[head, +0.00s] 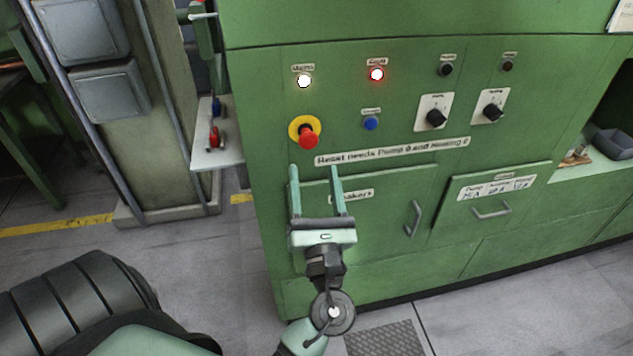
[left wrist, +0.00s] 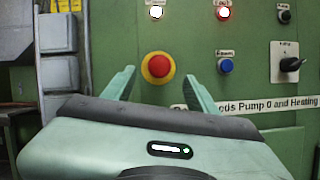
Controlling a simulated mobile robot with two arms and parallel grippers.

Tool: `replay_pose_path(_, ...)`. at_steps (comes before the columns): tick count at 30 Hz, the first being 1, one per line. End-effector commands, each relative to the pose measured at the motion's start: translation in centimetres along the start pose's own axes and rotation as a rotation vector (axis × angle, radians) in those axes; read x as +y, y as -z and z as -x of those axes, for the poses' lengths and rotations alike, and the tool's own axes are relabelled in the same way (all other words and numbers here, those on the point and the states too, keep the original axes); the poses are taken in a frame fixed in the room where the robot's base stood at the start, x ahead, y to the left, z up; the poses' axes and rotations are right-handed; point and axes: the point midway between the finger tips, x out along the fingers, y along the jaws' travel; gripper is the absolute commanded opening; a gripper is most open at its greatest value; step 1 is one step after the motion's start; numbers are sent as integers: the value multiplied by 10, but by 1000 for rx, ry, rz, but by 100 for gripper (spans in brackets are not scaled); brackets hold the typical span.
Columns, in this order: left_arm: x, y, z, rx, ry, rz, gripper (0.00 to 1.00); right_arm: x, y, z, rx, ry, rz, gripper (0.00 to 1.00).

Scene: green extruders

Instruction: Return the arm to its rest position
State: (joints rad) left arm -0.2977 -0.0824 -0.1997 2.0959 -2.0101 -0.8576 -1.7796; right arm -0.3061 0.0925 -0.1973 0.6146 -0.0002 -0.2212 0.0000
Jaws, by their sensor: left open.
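My left gripper (head: 316,183) is open and empty in front of the green machine panel (head: 400,185). Its two pale green fingers point up, below the red emergency-stop button (head: 308,140) on its yellow ring. In the left wrist view, the red button (left wrist: 158,66) shows between and beyond the fingertips of the gripper (left wrist: 160,82); I see no contact with it. My right gripper is not in view.
The panel carries a lit white lamp (head: 304,81), a lit red lamp (head: 376,74), a blue button (head: 371,123) and two black knobs (head: 436,117). Below are two doors with handles (head: 412,218). A small shelf (head: 217,152) holds tools at left. Grey floor (head: 225,285) is clear.

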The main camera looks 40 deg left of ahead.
Motion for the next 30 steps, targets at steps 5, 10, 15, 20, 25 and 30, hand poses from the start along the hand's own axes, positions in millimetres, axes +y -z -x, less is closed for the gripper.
replay_pose_path(5,0,0,0,0,0,0,58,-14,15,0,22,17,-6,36)
replay_pose_path(10,0,0,0,0,0,0,58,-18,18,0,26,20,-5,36)
replay_pose_path(15,0,1,0,1,2,1,58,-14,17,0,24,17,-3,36)
replay_pose_path(20,-20,30,7,69,59,60,58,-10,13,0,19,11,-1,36)
replay_pose_path(25,-69,123,41,312,190,266,58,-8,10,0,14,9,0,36)
replay_pose_path(30,-105,232,106,652,235,520,58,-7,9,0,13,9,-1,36)
